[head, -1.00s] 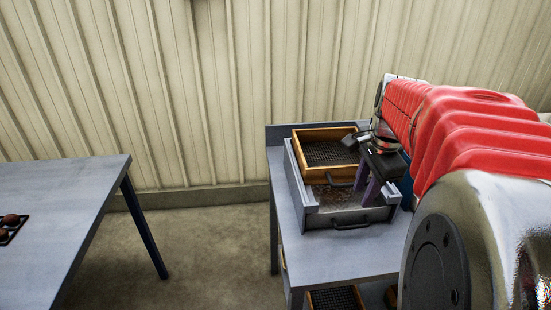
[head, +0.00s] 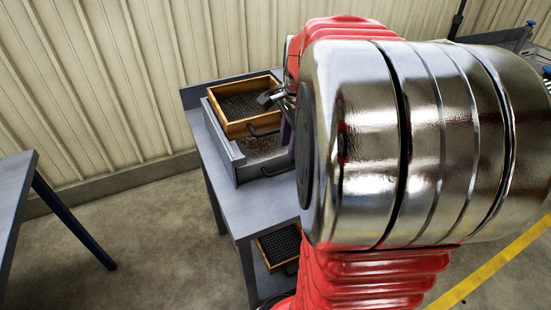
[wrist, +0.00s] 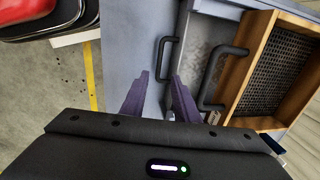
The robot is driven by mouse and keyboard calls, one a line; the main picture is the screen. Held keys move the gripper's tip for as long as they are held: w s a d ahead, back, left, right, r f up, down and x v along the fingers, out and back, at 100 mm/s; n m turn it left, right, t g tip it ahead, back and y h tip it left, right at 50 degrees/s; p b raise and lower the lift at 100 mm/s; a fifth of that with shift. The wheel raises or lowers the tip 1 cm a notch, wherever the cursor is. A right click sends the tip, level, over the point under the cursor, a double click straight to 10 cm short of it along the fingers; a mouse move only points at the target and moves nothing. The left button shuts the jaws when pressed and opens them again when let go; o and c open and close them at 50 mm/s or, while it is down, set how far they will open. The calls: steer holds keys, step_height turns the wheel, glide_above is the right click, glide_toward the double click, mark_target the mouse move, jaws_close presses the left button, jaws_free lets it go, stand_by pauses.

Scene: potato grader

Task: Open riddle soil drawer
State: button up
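The riddle is a grey box (head: 222,143) on a grey bench, with a wooden-framed mesh sieve (head: 275,75) at its back. Brown soil (head: 262,145) shows in front of the sieve. A black handle (head: 277,171) is on the box's grey front; it also shows in the wrist view (wrist: 163,56). A second black handle (wrist: 222,76) is on the sieve's side. My gripper (wrist: 160,78) is open, its purple fingers apart. The front handle's lower end appears between the fingertips; I cannot tell whether they touch it. In the head view my arm hides most of the gripper.
The grey bench (head: 235,205) has a lower shelf with another wooden mesh sieve (head: 280,247). A second grey table (head: 12,190) stands at the left. The ribbed wall is close behind the bench. Floor between the tables is clear. A yellow floor line (head: 490,265) runs at the right.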

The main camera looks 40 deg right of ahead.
mark_target(285, 171)
steer(key=f, duration=0.3)
steer(key=w+f, duration=0.1)
steer(key=f, duration=0.5)
steer(key=shift+w+d, duration=0.25)
steer(key=shift+w, duration=0.05)
jaws_close()
steer(key=shift+a, duration=0.1)
